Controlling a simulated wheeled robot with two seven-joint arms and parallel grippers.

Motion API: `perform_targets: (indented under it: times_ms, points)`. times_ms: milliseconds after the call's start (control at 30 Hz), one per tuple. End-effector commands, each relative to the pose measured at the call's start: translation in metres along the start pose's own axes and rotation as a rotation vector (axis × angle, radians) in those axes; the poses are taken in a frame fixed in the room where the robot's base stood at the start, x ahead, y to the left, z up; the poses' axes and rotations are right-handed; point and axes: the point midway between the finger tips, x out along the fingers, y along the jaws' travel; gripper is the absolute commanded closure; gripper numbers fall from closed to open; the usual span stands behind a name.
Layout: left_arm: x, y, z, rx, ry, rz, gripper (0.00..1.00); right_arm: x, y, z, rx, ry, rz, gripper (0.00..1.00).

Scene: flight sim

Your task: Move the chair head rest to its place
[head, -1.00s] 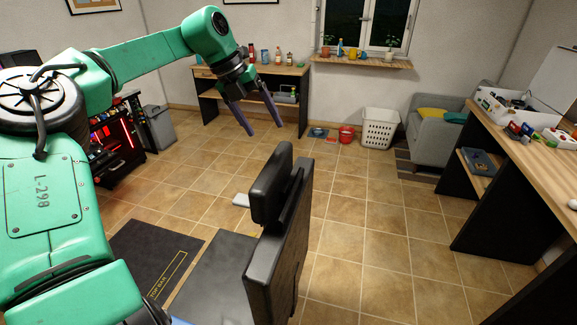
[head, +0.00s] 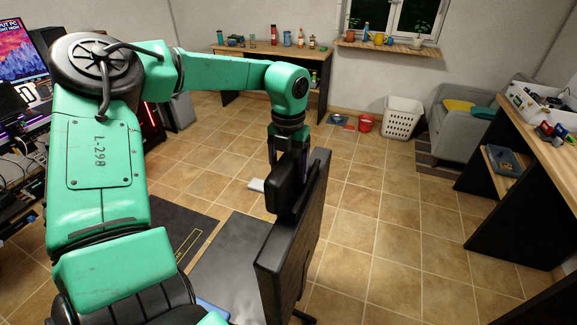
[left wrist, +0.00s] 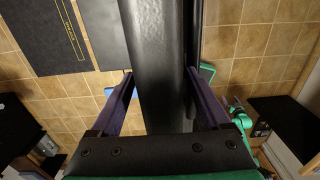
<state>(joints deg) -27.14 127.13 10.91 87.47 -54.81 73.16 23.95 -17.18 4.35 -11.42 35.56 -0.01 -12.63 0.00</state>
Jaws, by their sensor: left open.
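The chair head rest is a black, rounded pad (head: 284,192) standing against the upper edge of a tall dark panel in the head view. My left gripper (head: 290,165) points down over the pad's top, its fingers partly hidden by the pad and panel. In the left wrist view, the glossy black pad (left wrist: 157,45) runs between my two purple fingers. The left jaws are open, one finger on each side of the pad; I cannot tell if either touches it.
The tall dark panel (head: 292,245) stands close beside the left gripper. A black flat surface (head: 235,262) and a dark mat (head: 180,232) lie to its left. A wooden-topped desk (head: 535,140) is at right. The tiled floor (head: 385,230) between is clear.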

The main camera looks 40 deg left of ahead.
Motion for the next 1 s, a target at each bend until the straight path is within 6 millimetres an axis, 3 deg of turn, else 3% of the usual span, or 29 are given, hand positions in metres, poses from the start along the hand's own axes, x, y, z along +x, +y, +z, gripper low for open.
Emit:
perform_targets:
  times_ms: [167, 200, 400, 1000]
  points:
    - [0.0009, 0.0001, 0.0001, 0.0, 0.0, 0.0, 0.2, 0.0003, -0.0002, -0.0001, 0.0, 0.0, 0.0, 0.0]
    - [0.0008, 0.0001, 0.0001, 0.0, 0.0, 0.0, 0.24, 0.0003, -0.0002, -0.0001, 0.0, 0.0, 0.0, 0.0]
    - [0.0004, 0.0, 0.0003, 0.0, -0.001, 0.0, 1.0, 0.0003, 0.0002, -0.0001, -0.001, 0.0, 0.0, 0.0]
    - [-0.0004, 0.0001, 0.0006, 0.0, -0.002, 0.0, 1.0, -0.0001, 0.0037, 0.0008, -0.003, -0.001, 0.005, 0.0]
